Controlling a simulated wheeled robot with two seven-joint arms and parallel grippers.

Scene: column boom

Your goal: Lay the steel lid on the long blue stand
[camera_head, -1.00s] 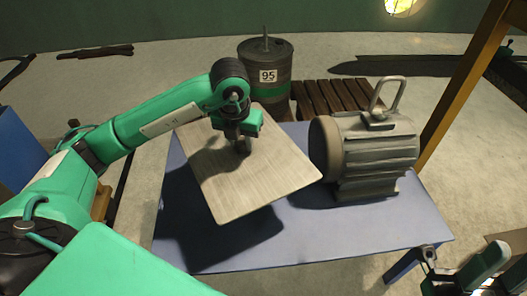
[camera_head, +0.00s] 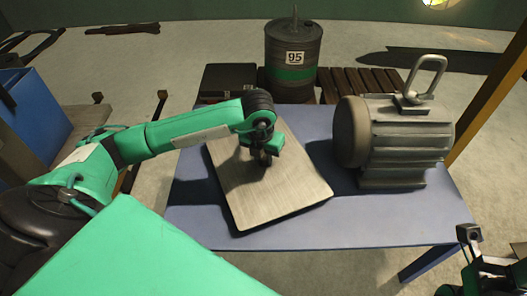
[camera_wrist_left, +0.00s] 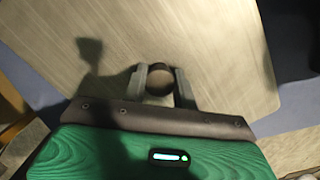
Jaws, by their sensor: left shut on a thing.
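The steel lid (camera_head: 265,185) is a flat, pale square plate with a small round knob. My left gripper (camera_head: 262,158) is shut on the knob, which shows between the fingers in the left wrist view (camera_wrist_left: 160,78). A blue block-like thing (camera_head: 38,112) stands at the left edge, cut off by the frame. Which blue thing is the long stand I cannot tell. My right gripper (camera_head: 470,238) is partly in view at the lower right.
A grey motor (camera_head: 405,140) with a lifting loop stands on the table right of the lid. Behind are a dark drum (camera_head: 293,60) marked 95, a dark case (camera_head: 226,80) and a slatted pallet (camera_head: 360,85). A wooden post (camera_head: 490,95) rises at right.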

